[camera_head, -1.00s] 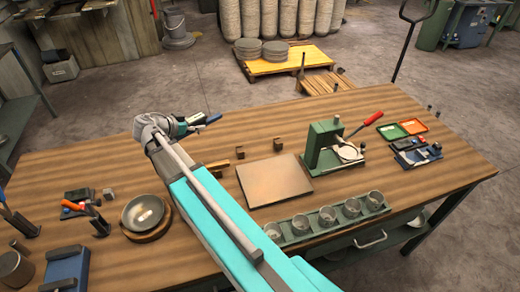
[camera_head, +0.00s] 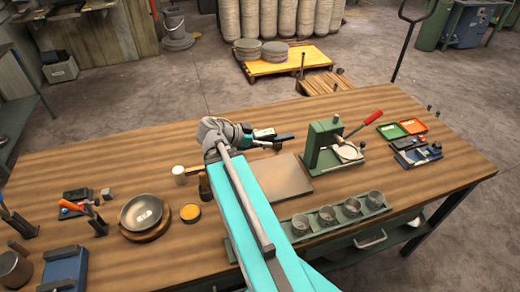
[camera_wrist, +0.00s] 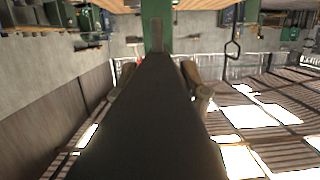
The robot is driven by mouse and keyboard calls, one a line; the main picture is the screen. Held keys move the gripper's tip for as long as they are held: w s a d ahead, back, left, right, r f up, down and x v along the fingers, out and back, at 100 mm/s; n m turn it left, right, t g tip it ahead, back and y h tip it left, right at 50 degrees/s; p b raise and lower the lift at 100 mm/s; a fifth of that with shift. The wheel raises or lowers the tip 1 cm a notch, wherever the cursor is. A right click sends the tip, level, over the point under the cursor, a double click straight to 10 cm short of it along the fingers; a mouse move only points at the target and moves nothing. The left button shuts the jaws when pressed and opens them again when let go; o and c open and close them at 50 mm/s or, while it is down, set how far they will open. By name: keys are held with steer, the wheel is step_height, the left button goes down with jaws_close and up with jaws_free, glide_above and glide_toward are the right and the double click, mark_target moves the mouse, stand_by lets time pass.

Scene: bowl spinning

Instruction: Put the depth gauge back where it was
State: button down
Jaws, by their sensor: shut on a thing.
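My gripper (camera_head: 256,136) is above the table's back middle, behind the square board. It is shut on a dark, long thing that I take for the depth gauge (camera_head: 284,137), which points right with a pale part beside it. In the wrist view the gauge (camera_wrist: 155,115) fills the middle as a large dark shape narrowing to a tip at the top. Brownish finger parts show on both sides of it. Its exact grip point is hidden. I cannot pick out its former place.
The square board (camera_head: 288,181) lies below the gripper. A green press (camera_head: 320,145) with a red handle stands to its right. A green rack (camera_head: 325,222) with several cups is at the front. A bowl (camera_head: 141,211) and yellow-topped tin (camera_head: 190,212) are left of my arm.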

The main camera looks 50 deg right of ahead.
steer(key=shift+w, duration=0.1)
steer(key=w+d+f+b, duration=0.8)
steer(key=w+f+b, duration=0.1)
steer(key=w, duration=0.1)
steer(key=shift+d, duration=0.3)
stand_by(0.4)
stand_by(0.4)
steer(key=shift+w+d+f+b, duration=0.15)
steer(key=shift+f+b, duration=0.3)
steer(key=shift+w+d+f+b, duration=0.15)
steer(key=shift+f+b, duration=1.4)
steer(key=shift+f+b, duration=0.55)
steer(key=shift+b, duration=0.05)
steer(key=shift+s+a, duration=0.1)
steer(key=shift+s, duration=0.05)
